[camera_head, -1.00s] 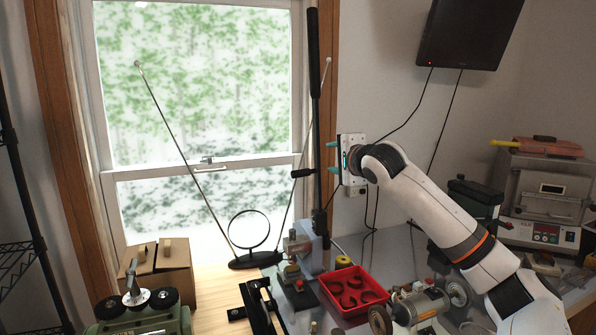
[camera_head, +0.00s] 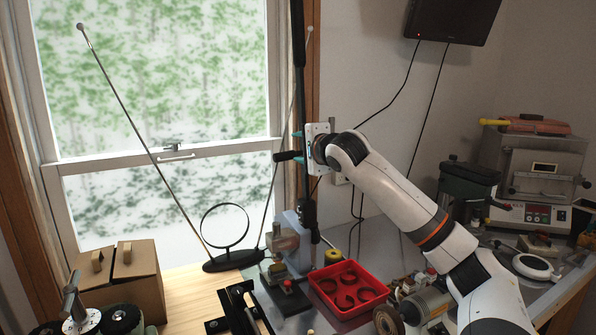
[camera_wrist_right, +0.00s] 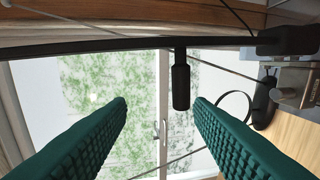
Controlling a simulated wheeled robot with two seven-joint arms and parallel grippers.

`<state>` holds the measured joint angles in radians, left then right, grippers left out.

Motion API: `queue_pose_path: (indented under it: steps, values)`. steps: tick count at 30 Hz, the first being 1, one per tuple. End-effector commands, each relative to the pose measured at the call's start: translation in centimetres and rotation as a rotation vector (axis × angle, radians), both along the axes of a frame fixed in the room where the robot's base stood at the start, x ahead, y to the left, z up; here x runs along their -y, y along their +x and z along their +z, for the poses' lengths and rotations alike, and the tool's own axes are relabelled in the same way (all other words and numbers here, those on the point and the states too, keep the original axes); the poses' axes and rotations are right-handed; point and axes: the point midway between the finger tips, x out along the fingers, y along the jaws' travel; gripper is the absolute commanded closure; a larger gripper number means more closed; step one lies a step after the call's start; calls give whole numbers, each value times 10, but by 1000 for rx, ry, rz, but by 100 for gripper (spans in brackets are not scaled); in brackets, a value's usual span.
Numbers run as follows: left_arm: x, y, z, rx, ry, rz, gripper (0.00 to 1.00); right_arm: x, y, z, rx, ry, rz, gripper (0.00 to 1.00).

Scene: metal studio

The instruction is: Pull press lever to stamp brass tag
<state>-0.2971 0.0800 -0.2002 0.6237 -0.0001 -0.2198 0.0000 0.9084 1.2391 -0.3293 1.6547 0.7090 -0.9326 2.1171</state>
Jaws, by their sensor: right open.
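The press lever (camera_head: 300,95) is a tall, upright black bar in front of the window's right edge. A short black side handle (camera_head: 287,156) sticks out to the left from it. The lever rises from the grey press (camera_head: 285,243) on the bench. My right gripper (camera_head: 297,146) is open at the side handle's height, its teal fingers beside the lever. In the wrist view the side handle (camera_wrist_right: 181,85) hangs between the two spread teal fingers (camera_wrist_right: 160,110), with gaps on both sides. I cannot make out the brass tag. My left gripper is not in view.
A red tray (camera_head: 349,309) with dark round parts stands right of the press. An antenna with a black ring (camera_head: 225,228) stands left of it. A cardboard box (camera_head: 135,280) and a green machine are at lower left. A wall monitor (camera_head: 452,20) hangs at upper right.

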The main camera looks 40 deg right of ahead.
Motion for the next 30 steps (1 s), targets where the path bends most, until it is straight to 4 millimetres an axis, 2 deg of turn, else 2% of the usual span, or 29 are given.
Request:
queue_pose_path:
  steps: [1, 5, 8, 11, 21, 25, 30]
  values:
    - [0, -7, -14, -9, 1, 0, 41, 0, 0, -14, -1, 0, 0, 53]
    - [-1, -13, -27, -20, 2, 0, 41, 0, 0, -27, -1, 0, 0, 53]
    - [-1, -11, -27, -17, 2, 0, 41, 0, 2, -28, -1, 1, 0, 53]
    - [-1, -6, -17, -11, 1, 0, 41, 4, 10, -25, -1, 3, -1, 53]
    - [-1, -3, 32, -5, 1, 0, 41, 21, 66, -33, -3, 5, -1, 53]
    - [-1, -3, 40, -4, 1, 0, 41, 25, 80, -38, -1, 3, 1, 53]
    - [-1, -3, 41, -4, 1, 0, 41, 27, 85, -42, -1, 0, 1, 53]
